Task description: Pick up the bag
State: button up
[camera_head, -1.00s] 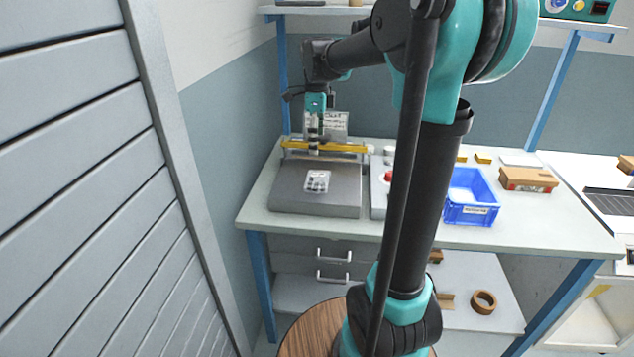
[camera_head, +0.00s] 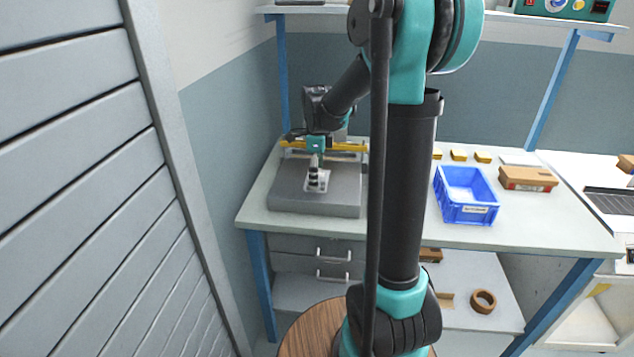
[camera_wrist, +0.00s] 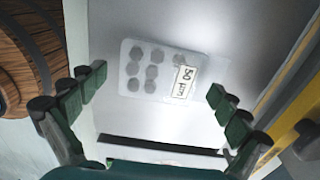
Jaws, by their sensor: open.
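The bag (camera_head: 323,182) is a small clear packet with several dark round pieces in it, lying flat on the grey plate (camera_head: 290,200) of the bench machine. In the wrist view the bag (camera_wrist: 150,70) shows rows of grey discs and a white printed label (camera_wrist: 183,81) at its right side. My gripper (camera_head: 314,186) is above the bag and hides part of it in the head view. In the wrist view my gripper (camera_wrist: 157,95) is open, its green-padded fingers on either side of the bag, with nothing between them touching it that I can see.
A yellow bar (camera_head: 350,146) crosses the back of the plate. A blue bin (camera_head: 466,212) and a cardboard box (camera_head: 527,179) stand to the right on the bench. A wooden round barrel-like thing (camera_wrist: 35,45) shows at the left of the wrist view.

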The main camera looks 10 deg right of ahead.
jog(key=shift+c, duration=0.5)
jog(key=c, duration=1.2)
jog(key=shift+o, duration=0.2)
notch_tip(320, 180, up, 20)
notch_tip(320, 180, down, 20)
jog(key=shift+r, duration=0.1)
